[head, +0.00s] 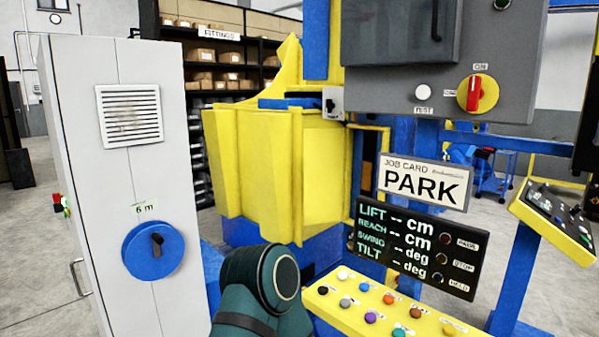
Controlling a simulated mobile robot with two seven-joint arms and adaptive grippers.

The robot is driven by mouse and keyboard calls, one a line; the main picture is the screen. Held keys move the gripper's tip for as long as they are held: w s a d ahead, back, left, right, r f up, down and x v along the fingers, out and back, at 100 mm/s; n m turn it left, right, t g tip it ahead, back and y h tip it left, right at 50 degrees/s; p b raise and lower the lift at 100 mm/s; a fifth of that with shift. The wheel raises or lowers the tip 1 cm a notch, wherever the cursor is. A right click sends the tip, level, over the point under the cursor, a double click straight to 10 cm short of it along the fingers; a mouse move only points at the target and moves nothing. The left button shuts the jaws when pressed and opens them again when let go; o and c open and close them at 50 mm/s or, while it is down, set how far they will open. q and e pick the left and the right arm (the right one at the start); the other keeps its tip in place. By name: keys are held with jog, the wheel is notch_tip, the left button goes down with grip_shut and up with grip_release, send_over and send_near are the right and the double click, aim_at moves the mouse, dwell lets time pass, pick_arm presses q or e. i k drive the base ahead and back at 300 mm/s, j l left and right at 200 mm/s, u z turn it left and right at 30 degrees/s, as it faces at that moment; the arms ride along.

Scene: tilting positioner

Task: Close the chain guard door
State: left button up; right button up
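A large yellow ribbed guard panel (265,165), which looks like the chain guard door, stands on the blue machine column in the middle of the head view. A small grey latch-like block (333,103) is at its upper right. Right of the panel, a yellow-edged opening (368,165) shows a dark inside with an orange part. The panel seems to stand out from this opening, but its hinge line and exact angle are hard to tell. A dark teal link of my arm shows at the bottom middle, below the panel. Neither gripper is in view.
A grey cabinet (120,200) with a blue dial stands close on the left. A yellow button console (385,310), a black readout panel (415,250) and a PARK card (425,182) crowd the right. A grey control box (440,90) hangs above. Another pendant panel (555,220) is far right.

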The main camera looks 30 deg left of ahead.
aim_at(323, 161)
jog(key=i+j, duration=0.1)
jog(key=j, duration=0.5)
jog(key=i+j, duration=0.1)
jog(key=j, duration=0.45)
jog(key=i+j, duration=0.1)
jog(key=j, duration=0.5)
jog(key=i+j, duration=0.1)
jog(key=j, duration=0.5)
jog(key=i+j, duration=0.1)
jog(key=j, duration=0.45)
